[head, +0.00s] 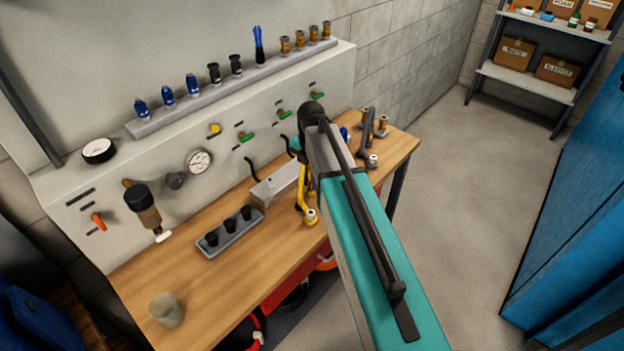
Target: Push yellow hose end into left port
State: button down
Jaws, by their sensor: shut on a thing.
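A yellow hose (303,186) shows just left of my arm, above the bench, with a pale, brass-toned fitting (311,217) at its lower end. My gripper (299,160) is at the top of the hose and mostly hidden behind my arm. It looks shut on the yellow hose, though the fingertips are not clear. A silver box (274,187) stands on the bench just left of the hose, with dark bent pieces near its back. I cannot make out the left port or whether the hose touches anything.
A grey block with several black sockets (229,226) lies on the wooden bench (190,275). A grey cup (166,309) stands at the front left. A panel (120,195) with gauges and valves rises behind. Dark stands with brass fittings (375,135) are at the right end.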

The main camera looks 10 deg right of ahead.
jog(key=shift+r, duration=0.25)
jog(key=shift+r+p, duration=0.35)
jog(key=shift+r, duration=0.05)
jog(key=shift+r+p, duration=1.5)
jog(key=shift+r, duration=0.85)
jog(key=shift+m, duration=0.3)
jog(key=m, duration=0.1)
jog(key=s+m+b, duration=0.1)
jog(key=m, duration=0.1)
jog(key=shift+r, duration=0.35)
jog(key=s+r+m+b, duration=0.1)
jog(key=m, duration=0.4)
jog(key=s+r+m+b, duration=0.1)
jog(key=m+b, duration=0.1)
jog(key=m, duration=0.3)
jog(key=s+m+b, duration=0.1)
jog(key=m, duration=0.4)
jog(key=shift+s+d+r+m+b, duration=0.2)
jog(key=shift+r+m+b, duration=0.15)
jog(key=shift+r+m, duration=0.05)
